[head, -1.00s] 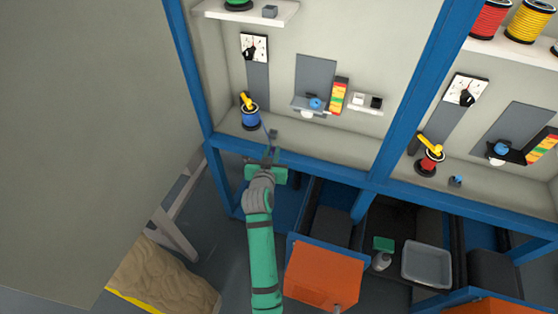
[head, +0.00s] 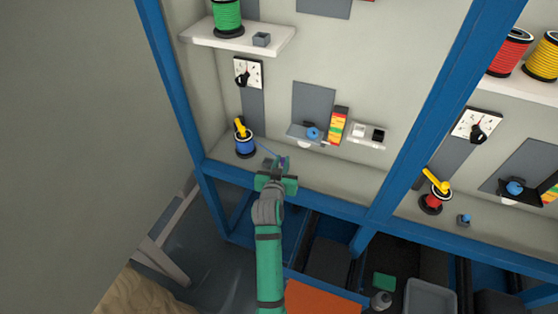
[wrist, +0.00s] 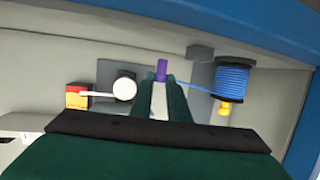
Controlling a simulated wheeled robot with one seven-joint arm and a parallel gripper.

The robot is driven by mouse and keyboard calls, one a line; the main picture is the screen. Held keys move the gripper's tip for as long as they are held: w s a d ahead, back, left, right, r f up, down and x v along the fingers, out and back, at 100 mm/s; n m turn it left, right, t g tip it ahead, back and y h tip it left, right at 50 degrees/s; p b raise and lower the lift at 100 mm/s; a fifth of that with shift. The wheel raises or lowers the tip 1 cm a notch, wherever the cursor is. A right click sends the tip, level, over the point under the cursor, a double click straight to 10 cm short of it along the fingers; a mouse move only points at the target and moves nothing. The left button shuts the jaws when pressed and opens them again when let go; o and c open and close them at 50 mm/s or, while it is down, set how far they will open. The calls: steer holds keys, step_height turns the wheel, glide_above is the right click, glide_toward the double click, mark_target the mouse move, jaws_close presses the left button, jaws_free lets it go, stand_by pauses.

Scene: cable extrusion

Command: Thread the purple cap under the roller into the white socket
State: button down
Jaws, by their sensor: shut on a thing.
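My gripper (head: 276,176) is shut on the purple cap (wrist: 161,69), which sticks out past the fingertips (wrist: 161,84) in the wrist view. The cap shows small and dark in the head view (head: 282,162). A thin blue cable runs from the cap to the blue spool (head: 244,145), also in the wrist view (wrist: 233,82). A grey bracket with a blue knob (head: 313,133) is on the wall, up and right of my gripper. A white round part (wrist: 124,88) sits left of the cap, apart from it; I cannot tell whether it is roller or socket.
A red-yellow-green strip (head: 338,126) and a shelf with white and black switches (head: 367,135) stand right of the bracket. The blue frame beam (head: 330,205) runs below the ledge. A similar station with a red spool (head: 433,200) is at right.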

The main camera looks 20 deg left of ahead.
steer(key=shift+w+d, duration=0.2)
steer(key=shift+d, duration=6.4)
